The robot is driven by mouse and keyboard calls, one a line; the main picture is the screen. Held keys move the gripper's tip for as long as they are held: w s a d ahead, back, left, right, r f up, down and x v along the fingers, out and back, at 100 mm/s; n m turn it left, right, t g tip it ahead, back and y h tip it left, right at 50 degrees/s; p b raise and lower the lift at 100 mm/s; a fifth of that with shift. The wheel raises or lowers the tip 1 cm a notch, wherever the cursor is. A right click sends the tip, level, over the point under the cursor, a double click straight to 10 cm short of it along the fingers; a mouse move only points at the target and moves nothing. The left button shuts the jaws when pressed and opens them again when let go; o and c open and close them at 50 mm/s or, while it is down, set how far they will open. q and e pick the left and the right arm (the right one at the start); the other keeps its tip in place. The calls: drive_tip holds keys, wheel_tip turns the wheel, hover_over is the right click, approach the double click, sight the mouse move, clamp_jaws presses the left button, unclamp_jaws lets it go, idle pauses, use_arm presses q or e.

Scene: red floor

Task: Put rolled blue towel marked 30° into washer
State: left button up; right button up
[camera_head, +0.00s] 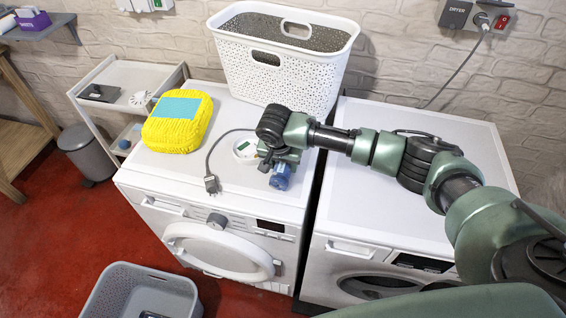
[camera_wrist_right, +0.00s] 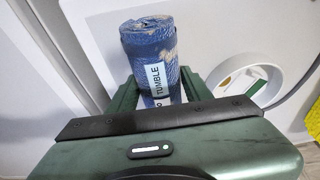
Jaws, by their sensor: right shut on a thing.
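A rolled blue towel (camera_head: 281,178) is in my right gripper (camera_head: 277,160), above the front part of the left machine's top. In the right wrist view the blue roll (camera_wrist_right: 150,45) sits between the fingers (camera_wrist_right: 152,92), and its white label reads "TUMBLE". No 30° mark is visible on it. Two white front-loading machines stand side by side. The left one (camera_head: 232,215) has a round white door that looks shut. The right one (camera_head: 380,245) has a dark round window, partly hidden by my arm. Which is the washer is not marked. My left gripper is not in view.
On the left machine are a yellow bundle (camera_head: 178,135), a round white item (camera_head: 246,148), a cable with a plug (camera_head: 211,182) and a white basket (camera_head: 282,70) at the back. A grey basket (camera_head: 150,285) stands on the red floor. A "DRYER" socket (camera_head: 457,14) is on the wall.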

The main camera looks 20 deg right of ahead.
drive_tip(key=shift+f, duration=0.1)
drive_tip(key=o, duration=1.4)
drive_tip(key=shift+o, duration=0.2)
